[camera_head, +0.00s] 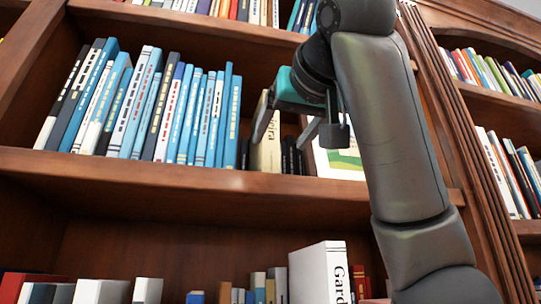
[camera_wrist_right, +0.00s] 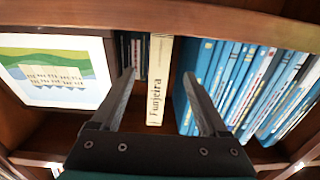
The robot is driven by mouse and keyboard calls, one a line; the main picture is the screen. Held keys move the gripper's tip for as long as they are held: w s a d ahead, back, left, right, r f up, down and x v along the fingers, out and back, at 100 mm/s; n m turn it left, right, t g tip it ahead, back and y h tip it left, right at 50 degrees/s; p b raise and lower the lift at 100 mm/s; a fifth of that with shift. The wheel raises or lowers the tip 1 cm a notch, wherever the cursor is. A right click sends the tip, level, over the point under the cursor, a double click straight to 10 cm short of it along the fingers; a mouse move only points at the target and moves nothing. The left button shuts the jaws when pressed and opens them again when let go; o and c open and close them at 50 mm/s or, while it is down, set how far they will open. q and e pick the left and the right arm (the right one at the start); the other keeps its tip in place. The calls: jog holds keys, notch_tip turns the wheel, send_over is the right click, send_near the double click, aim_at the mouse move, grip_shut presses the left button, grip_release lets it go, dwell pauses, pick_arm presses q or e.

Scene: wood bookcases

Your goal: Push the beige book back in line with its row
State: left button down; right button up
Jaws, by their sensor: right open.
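The beige book (camera_head: 267,148) stands upright on the middle shelf, partly hidden behind my right gripper in the head view. In the right wrist view the beige book (camera_wrist_right: 158,80) shows its spine with dark lettering, between the two fingers. My right gripper (camera_head: 287,136) is open in front of the shelf, and its fingers (camera_wrist_right: 160,100) reach toward either side of the spine. I cannot tell whether a finger touches the book. My left gripper is in neither view.
Blue and white books (camera_head: 140,105) fill the shelf to the left. Small dark books (camera_head: 291,157) and a framed picture (camera_head: 341,158) stand to the right. The shelf edge (camera_head: 180,172) runs below. A white book (camera_head: 320,273) stands on the lower shelf.

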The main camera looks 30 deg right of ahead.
aim_at(264, 168)
jog(key=p+x, duration=0.4)
jog(key=x, duration=0.8)
jog(key=shift+w+p, duration=0.1)
jog(key=shift+p, duration=0.3)
jog(key=shift+w+d, duration=0.15)
jog(key=shift+w, duration=0.45)
grip_shut()
